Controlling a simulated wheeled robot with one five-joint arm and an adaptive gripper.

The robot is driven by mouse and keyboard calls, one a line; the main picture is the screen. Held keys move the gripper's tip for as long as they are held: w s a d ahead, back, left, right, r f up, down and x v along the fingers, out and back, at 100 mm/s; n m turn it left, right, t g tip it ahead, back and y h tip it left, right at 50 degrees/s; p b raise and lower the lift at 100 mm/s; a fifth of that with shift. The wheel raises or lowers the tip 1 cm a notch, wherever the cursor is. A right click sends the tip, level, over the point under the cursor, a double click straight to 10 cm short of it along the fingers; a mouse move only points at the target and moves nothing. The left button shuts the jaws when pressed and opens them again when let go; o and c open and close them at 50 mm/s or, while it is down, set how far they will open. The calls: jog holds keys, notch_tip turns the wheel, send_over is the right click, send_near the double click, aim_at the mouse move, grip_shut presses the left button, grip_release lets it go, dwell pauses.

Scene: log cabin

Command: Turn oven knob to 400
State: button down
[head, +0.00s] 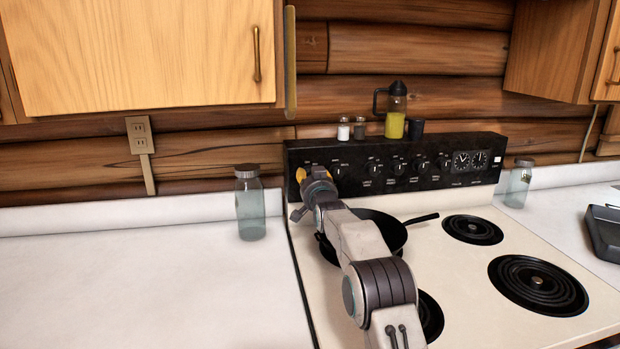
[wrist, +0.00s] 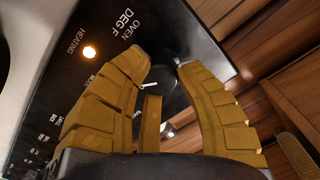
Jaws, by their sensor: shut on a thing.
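The black oven control panel (head: 440,148) runs along the back of the white stove. My gripper (head: 302,176) is at the panel's left end, and the arm hides part of that end in the head view. In the wrist view, the yellow fingers of my gripper (wrist: 163,62) are shut around the dark oven knob (wrist: 174,94), one on each side. The label "OVEN DEG F" is printed just beyond the knob. An orange heating light (wrist: 89,52) is lit beside it. The knob's dial numbers cannot be read, so its setting cannot be told.
A black pan (head: 385,228) sits on the burner under my arm. Shakers (head: 344,130) and a pitcher of yellow liquid (head: 395,115) stand on the panel's top. Glass jars stand on the counters to the left (head: 250,208) and right (head: 518,188). The left counter is mostly clear.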

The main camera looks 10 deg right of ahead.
jog(key=c, duration=1.4)
grip_release()
jog(key=shift+r, duration=0.55)
jog(key=o, duration=0.5)
jog(key=shift+d+f, duration=0.1)
jog(key=shift+f, duration=0.05)
jog(key=shift+o, duration=0.3)
jog(key=shift+f, duration=0.15)
jog(key=shift+s+f, duration=0.1)
jog(key=s, duration=1.1)
jog(key=shift+s, duration=0.4)
